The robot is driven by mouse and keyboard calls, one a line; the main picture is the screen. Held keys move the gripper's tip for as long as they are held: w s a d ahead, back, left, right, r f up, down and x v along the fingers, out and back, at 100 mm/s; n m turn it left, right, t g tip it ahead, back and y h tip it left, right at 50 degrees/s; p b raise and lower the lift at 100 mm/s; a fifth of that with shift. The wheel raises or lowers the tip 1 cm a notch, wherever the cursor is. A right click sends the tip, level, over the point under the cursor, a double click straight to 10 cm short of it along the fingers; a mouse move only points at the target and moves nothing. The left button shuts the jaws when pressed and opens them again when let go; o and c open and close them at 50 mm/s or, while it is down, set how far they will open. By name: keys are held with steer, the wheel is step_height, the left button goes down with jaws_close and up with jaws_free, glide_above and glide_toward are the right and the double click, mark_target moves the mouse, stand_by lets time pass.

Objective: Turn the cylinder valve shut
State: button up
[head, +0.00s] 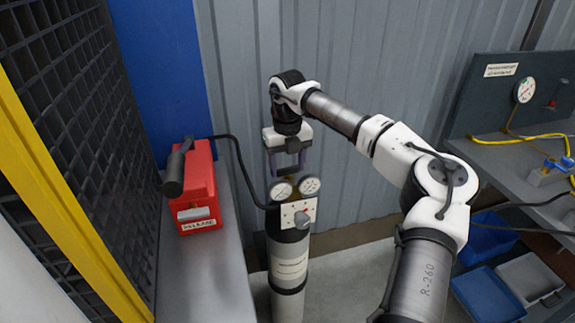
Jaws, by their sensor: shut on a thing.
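A white and grey gas cylinder (289,262) with dark bands stands upright in the middle of the head view. Two round gauges and a pale plate with a grey knob (302,219) and small red marks sit at its top. My gripper (287,172) points down over the cylinder top, just behind the gauges. Its fingers are shut on the cylinder valve, which is mostly hidden between the fingers and behind the gauges. I cannot tell how far the valve is turned.
A red box (196,190) labelled RELEASE, with a black lever, stands on a grey bench (222,285) at left. A black hose runs from it to the cylinder top. A mesh panel with a yellow edge is far left. Blue and grey bins and a gauge bench are right.

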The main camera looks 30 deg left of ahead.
mark_target(288, 168)
steer(key=shift+m, duration=0.5)
steer(key=o, duration=1)
step_height(288, 168, up, 14)
steer(key=b, duration=0.1)
steer(key=shift+b, duration=0.35)
